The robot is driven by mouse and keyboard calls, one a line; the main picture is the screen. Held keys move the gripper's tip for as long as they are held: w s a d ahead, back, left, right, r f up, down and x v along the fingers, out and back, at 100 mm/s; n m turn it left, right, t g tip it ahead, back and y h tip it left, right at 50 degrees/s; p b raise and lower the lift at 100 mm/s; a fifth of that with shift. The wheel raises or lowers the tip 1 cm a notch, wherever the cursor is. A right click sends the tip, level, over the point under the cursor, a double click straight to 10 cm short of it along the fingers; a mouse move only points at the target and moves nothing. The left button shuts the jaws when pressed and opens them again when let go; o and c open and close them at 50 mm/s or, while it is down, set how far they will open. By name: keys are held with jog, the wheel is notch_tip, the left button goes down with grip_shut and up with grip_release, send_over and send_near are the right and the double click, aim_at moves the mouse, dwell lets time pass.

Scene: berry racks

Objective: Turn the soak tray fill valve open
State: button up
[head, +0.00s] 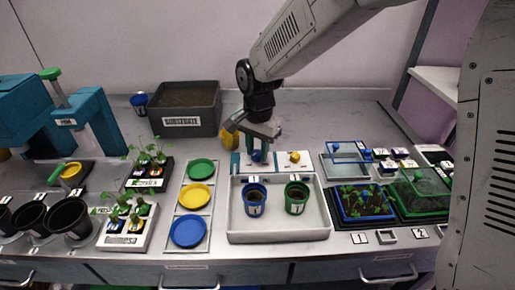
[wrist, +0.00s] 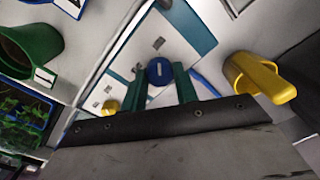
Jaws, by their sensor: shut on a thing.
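The soak tray (head: 232,222) is a white tray in the middle of the bench, with a blue pot (head: 254,200) and a green pot (head: 296,198) standing in it. A white and teal panel (head: 236,165) stands at its back edge. A round blue knob (wrist: 160,70) with a white mark sits on the panel, and a yellow knob (head: 294,157) is to its right in the head view. My gripper (wrist: 163,82) is shut on the blue knob, a finger on each side. In the head view, my gripper (head: 259,150) partly hides this knob.
A dark substrate bin (head: 188,128) is behind on the left. Coloured saucers (head: 188,231) are left of the tray; seedling trays (head: 362,215) are right.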

jog(key=n, duration=0.8)
jog(key=shift+n, duration=0.3)
jog(key=n, duration=0.4)
jog(key=shift+w+n, duration=0.1)
jog(key=shift+n, duration=0.2)
jog(key=n, duration=0.4)
jog(key=shift+n, duration=0.3)
jog(key=o, duration=1)
jog(key=shift+c, duration=0.2)
